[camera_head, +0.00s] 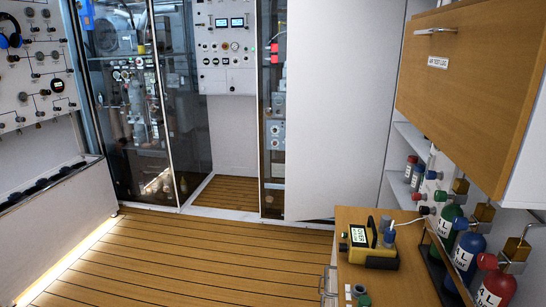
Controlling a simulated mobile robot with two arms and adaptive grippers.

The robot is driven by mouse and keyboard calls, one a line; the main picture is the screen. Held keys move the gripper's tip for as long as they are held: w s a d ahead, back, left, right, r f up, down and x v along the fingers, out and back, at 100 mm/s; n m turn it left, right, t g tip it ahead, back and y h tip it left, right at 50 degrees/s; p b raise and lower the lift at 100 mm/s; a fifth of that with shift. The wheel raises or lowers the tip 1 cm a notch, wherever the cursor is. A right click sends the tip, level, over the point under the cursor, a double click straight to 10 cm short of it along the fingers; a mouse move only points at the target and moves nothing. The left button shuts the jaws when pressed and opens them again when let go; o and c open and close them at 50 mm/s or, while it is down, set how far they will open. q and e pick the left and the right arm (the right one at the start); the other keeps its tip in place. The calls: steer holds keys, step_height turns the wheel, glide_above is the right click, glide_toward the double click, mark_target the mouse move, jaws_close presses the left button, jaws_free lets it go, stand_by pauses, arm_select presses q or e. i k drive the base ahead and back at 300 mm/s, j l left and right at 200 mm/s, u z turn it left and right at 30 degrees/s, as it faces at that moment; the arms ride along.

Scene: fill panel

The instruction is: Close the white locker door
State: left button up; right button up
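A tall, plain white door panel (340,100) stands upright at the centre right of the head view. I take it to be the white locker door. Its left edge borders a glass-fronted equipment bay, and its right side meets the white wall by the shelves. No handle shows on it. I cannot tell how far it stands open. Its top is cut off by the picture edge. Neither of my grippers is in view.
A wooden bench (350,222) with a yellow device (375,250) stands at front right, beside several gas bottles (467,252). A wooden overhead cabinet (475,80) juts out above. The plank floor (190,260) is clear. A white console (50,205) is at left.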

mark_target(342, 58)
steer(key=i+j+u, duration=0.15)
steer(key=i+j, duration=0.35)
steer(key=j, duration=0.15)
steer(key=i+j+u, duration=0.2)
steer(key=i+j, duration=0.3)
steer(key=i+z, duration=0.2)
steer(key=i, duration=0.3)
steer(key=i+j+z, duration=0.2)
steer(key=i, duration=0.3)
steer(key=i+z, duration=0.2)
steer(key=i, duration=0.3)
steer(key=i+j, duration=0.1)
steer(key=i, duration=0.65)
steer(key=i+j+u, duration=0.15)
steer(key=i, duration=0.6)
steer(key=i+j+z, duration=0.2)
steer(key=i+z, duration=0.2)
steer(key=i+j+z, duration=0.55)
steer(key=j+z, duration=0.25)
steer(key=i+j+z, duration=0.2)
steer(key=j+z, duration=0.25)
steer(key=i+j+z, duration=0.1)
steer(key=j+z, duration=0.2)
steer(key=z, duration=0.2)
steer(key=j+z, duration=0.9)
